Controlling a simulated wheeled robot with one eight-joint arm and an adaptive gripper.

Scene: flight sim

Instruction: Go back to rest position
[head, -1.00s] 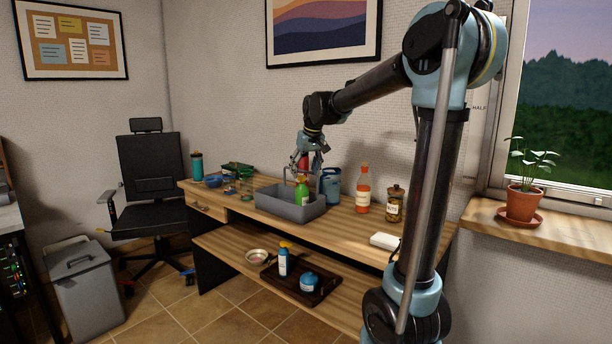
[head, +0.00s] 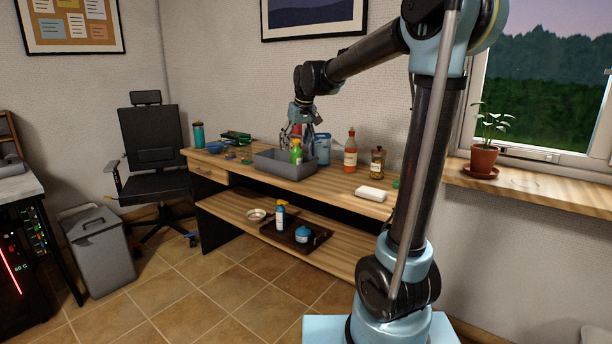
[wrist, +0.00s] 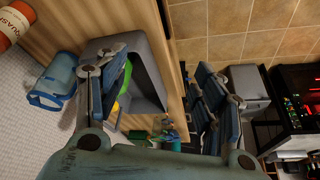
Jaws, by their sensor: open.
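My gripper (head: 301,127) is open and empty above the grey bin on the desk. The wrist view shows its two fingers spread apart (wrist: 155,78), with nothing held between them. The grey bin (head: 284,168) stands on the desk and also shows below the fingers in the wrist view (wrist: 148,62). A green bottle (head: 296,153) stands in the bin, close under the gripper; in the wrist view it is partly hidden behind one finger. My arm reaches from the base at right over the desk, its elbow high.
A tray (head: 322,238) is on the lower shelf. A potted plant (head: 484,160) sits on the sill. Floor in front is free.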

